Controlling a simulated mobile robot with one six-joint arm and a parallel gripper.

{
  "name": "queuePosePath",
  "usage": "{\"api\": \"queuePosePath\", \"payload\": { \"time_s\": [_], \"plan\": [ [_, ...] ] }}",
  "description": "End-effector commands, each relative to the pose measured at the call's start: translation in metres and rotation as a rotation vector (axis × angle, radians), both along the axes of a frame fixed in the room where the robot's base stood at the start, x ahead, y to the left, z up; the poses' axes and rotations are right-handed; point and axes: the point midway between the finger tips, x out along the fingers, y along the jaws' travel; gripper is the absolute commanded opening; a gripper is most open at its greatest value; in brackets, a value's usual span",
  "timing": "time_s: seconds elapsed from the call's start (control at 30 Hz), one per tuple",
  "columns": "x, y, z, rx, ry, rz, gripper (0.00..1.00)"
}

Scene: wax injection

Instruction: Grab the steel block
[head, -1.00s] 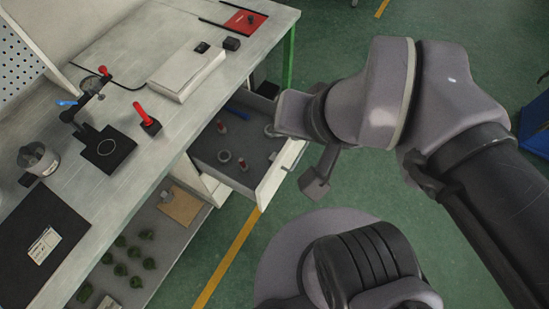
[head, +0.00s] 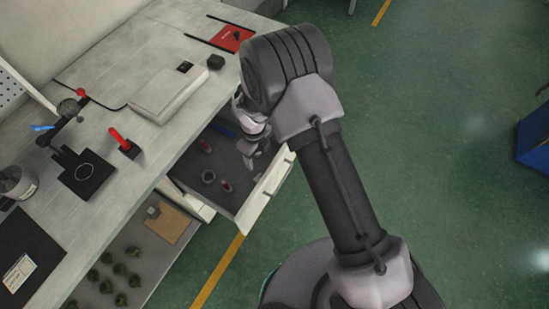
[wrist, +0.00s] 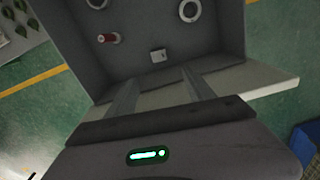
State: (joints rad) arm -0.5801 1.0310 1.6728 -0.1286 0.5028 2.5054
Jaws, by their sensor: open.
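A small pale steel block (wrist: 158,56) with a dark mark on its face sits in the open drawer (wrist: 215,45), near its front wall in the wrist view. My gripper (wrist: 162,76) is open and empty, with its two fingers apart. The block shows just beyond the fingertips, roughly between them, and is not gripped. In the head view my gripper (head: 252,155) reaches down over the drawer's front part, and I cannot make out the block there.
The drawer front (head: 265,190) stands out from the workbench (head: 150,145). A lower shelf holds green pieces and a small metallic cube (head: 152,211). Open floor lies right.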

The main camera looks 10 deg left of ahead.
Motion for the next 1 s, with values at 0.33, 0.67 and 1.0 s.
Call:
{"api": "queuePosePath", "payload": {
  "time_s": [0.33, 0.67, 1.0],
  "plan": [
    [-0.001, -0.001, -0.099, -0.002, 0.005, -0.007, 0.62],
    [-0.001, -0.002, -0.154, -0.003, 0.004, -0.007, 0.62],
    [-0.001, -0.001, -0.17, -0.001, 0.002, -0.007, 0.62]
  ]
}}
